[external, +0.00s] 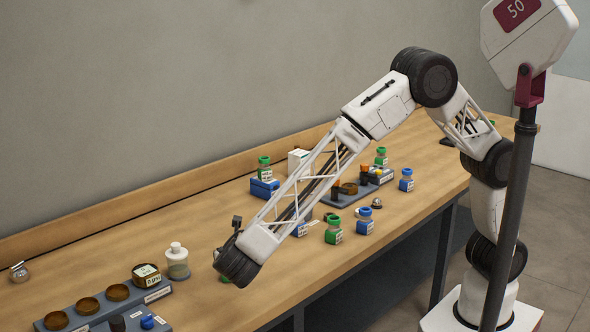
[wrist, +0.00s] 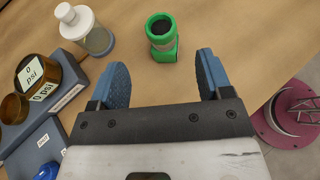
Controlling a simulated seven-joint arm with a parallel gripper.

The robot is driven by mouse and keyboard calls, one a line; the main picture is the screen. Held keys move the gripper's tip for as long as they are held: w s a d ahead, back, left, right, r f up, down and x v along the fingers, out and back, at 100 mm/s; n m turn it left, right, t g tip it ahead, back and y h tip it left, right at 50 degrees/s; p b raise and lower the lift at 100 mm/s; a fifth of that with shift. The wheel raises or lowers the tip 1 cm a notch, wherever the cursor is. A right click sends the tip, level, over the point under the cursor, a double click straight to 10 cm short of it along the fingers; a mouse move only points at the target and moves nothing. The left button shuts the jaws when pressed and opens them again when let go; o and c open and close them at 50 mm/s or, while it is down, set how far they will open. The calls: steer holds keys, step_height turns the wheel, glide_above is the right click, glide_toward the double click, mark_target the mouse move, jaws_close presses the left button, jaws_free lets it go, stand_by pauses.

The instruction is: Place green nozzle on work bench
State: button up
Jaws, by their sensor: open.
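A green item with a dark round opening in its top, a pale middle and a green base, which looks like the green nozzle (wrist: 161,36), stands on the work bench (wrist: 215,25). In the wrist view it is just beyond my gripper (wrist: 160,85), centred a little above the gap between the blue fingertips. My gripper is open, with nothing between the fingers. In the external view my wrist hides most of this item, and only a bit of green (external: 225,280) shows beneath it. The wooden bench (external: 110,258) runs along the wall.
A white-capped clear bottle (external: 177,262) stands left of my gripper, near a grey tray (external: 98,310) with amber round pieces. Several green- and blue-capped jars, including one green-capped jar (external: 333,231), stand farther right. The bench's front edge is close by.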

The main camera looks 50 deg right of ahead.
steer(key=d+r+m+g, duration=0.3)
steer(key=d+r+m, duration=0.15)
steer(key=d, duration=0.85)
steer(key=d+r+m+g+y, duration=0.15)
steer(key=d+r+m, duration=0.3)
steer(key=d, duration=0.85)
steer(key=d+r+m+g+h, duration=0.1)
steer(key=d+r+m+g, duration=0.3)
steer(key=d, duration=0.9)
steer(key=s+d+r+m+y, duration=0.1)
steer(key=s+d+m+y, duration=0.5)
steer(key=s+d+m, duration=1)
steer(key=s+d, duration=0.6)
steer(key=shift+d+r+y, duration=0.25)
steer(key=shift+r+y, duration=0.05)
steer(key=shift+y, duration=0.05)
